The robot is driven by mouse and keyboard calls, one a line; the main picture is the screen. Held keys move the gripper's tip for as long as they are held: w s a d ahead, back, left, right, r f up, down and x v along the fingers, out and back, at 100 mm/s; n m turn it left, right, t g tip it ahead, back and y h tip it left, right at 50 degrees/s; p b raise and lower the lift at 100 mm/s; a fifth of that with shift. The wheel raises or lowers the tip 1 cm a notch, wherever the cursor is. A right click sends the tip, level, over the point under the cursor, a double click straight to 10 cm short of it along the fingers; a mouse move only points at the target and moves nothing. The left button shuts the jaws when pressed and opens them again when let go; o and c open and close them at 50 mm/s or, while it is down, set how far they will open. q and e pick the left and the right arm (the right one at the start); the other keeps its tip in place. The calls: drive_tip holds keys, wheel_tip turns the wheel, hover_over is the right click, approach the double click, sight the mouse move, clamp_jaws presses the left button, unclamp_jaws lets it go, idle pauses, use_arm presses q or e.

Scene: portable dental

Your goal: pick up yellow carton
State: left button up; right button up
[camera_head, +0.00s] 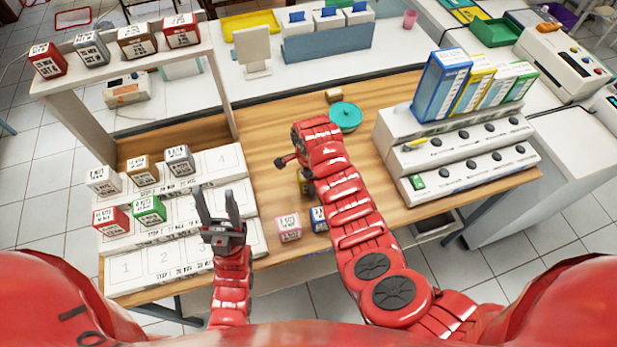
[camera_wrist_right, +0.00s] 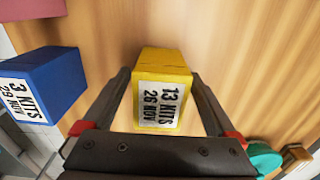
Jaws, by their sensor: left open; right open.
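The yellow carton (camera_wrist_right: 160,95) stands on the wooden table between the two fingers of my right gripper (camera_wrist_right: 161,78) in the right wrist view. Its label reads 13 KITS, 26 NOV. The fingers are open on both sides of it, with a gap visible at the left; contact at the right is hard to tell. In the head view only a small part of the yellow carton (camera_head: 306,186) shows beside my right arm, which hides the rest and the right fingertips. My left gripper (camera_head: 216,196) is open and empty above the white stepped rack at the left.
A blue carton (camera_wrist_right: 45,85) stands left of the yellow one in the wrist view, near a pink carton (camera_head: 289,228). A teal round object (camera_head: 345,116) and small brown box (camera_head: 334,96) lie behind.

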drive_tip(key=shift+f, duration=0.1)
clamp_jaws()
idle(0.5)
